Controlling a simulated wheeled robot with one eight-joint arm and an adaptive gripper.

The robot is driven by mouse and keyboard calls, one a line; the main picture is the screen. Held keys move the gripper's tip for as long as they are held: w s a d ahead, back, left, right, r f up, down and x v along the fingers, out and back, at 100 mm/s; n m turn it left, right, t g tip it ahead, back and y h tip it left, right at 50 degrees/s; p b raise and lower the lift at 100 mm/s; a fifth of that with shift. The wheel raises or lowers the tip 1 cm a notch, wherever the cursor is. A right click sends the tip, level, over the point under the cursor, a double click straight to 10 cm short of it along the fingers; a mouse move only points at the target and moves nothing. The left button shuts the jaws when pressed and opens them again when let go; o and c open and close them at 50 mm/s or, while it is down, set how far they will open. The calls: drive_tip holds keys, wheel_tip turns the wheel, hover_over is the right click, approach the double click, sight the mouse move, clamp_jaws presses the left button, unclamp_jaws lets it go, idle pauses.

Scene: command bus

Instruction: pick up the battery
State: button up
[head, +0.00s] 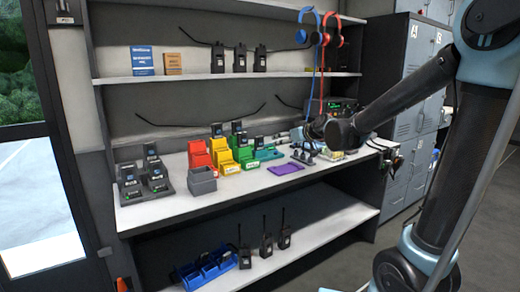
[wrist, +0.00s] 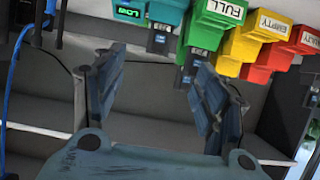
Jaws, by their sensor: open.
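Several dark batteries with small blue labels show. In the wrist view one battery (wrist: 161,39) is at the blue-teal bin and another (wrist: 188,67) is at the green bin (wrist: 213,20) marked FULL. In the head view, batteries (head: 237,128) stand in and behind the coloured bins, and others (head: 151,152) stand in a dark dock (head: 160,190) at the left. Which battery the task means cannot be told. My gripper (wrist: 155,75) is open, with nothing between its fingers. In the head view it is at the right part of the worktop, small and partly hidden by my arm.
Red (head: 198,154), yellow (head: 221,157) and green bins stand mid-worktop beside a grey box (head: 203,181). A purple mat (head: 286,169) lies right of them. Headsets (head: 325,37) hang above with cords. Radios (head: 260,58) line the shelf above. The worktop's front strip is mostly clear.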

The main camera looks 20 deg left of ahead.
sight(261, 144)
drive_tip(key=shift+r+x, duration=0.15)
drive_tip(key=shift+x, duration=4.2)
drive_tip(key=shift+r+x, duration=0.15)
drive_tip(key=shift+x, duration=4.25)
drive_tip(key=shift+a, duration=0.15)
drive_tip(key=c, duration=1.3)
drive_tip(key=shift+r, duration=0.1)
wheel_tip(261, 144, up, 10)
